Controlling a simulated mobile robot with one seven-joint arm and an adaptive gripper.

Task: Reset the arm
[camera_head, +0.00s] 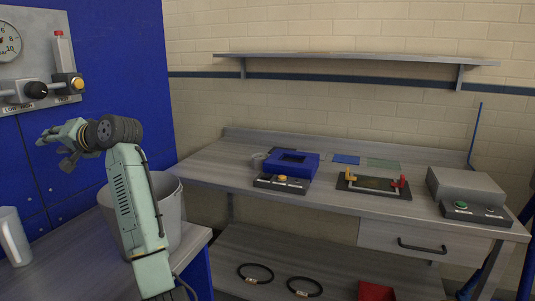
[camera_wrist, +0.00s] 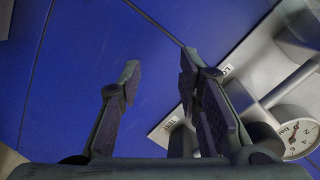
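My arm rises at the left of the head view, bent at a dark ribbed joint. My gripper (camera_head: 54,150) points left toward the blue machine panel (camera_head: 105,45), in front of its lower part and below the gauge and knobs. In the wrist view my gripper (camera_wrist: 158,76) has its two dark padded fingers apart, with nothing between them. Behind the fingers is the blue panel face, with the grey control plate and gauge (camera_wrist: 297,136) at the right. I cannot tell the exact distance from the fingertips to the panel.
A grey bucket (camera_head: 168,212) stands behind my forearm on the near table, with a white jug (camera_head: 14,238) at the left. The far workbench (camera_head: 225,170) holds a blue box (camera_head: 270,165), a clamp frame (camera_head: 374,185) and a grey box (camera_head: 465,187). A wall shelf (camera_head: 350,59) hangs above.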

